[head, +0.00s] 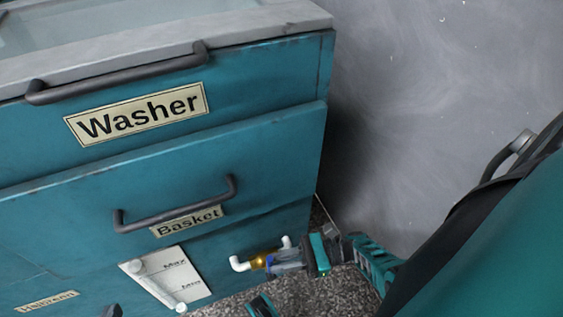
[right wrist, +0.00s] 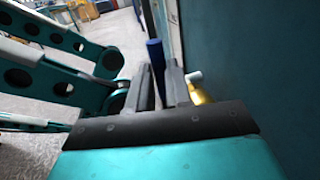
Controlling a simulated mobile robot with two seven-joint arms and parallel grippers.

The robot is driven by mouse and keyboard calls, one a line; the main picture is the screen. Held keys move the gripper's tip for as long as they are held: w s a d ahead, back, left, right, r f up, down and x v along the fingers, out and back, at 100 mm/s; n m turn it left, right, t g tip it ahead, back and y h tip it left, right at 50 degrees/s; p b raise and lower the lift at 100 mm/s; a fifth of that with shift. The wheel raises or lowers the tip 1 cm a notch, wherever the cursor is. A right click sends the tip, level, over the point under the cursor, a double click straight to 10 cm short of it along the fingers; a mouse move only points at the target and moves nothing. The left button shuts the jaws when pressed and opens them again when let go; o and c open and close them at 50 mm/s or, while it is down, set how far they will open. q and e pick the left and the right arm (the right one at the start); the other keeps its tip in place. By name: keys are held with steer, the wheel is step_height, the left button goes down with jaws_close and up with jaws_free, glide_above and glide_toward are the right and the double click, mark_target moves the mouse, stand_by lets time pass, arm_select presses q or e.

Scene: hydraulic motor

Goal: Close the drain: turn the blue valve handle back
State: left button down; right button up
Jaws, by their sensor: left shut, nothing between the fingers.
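The drain valve has a brass body (head: 258,262) with a white elbow pipe (head: 240,264), low on the front of the teal washer cabinet. I cannot tell whether the fingers press on the handle. My right gripper (head: 302,262) reaches in from the right. My left gripper (head: 262,305) is shut and empty at the bottom edge, partly cut off.
The Basket drawer handle (head: 178,208) juts out above the valve. A white level gauge plate (head: 168,280) is left of it. The Washer lid handle (head: 118,74) is higher up.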

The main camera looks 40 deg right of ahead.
steer(key=o, duration=0.4)
steer(key=shift+d, duration=0.1)
steer(key=v, duration=0.7)
steer(key=shift+s+d, duration=0.1)
stand_by(0.4)
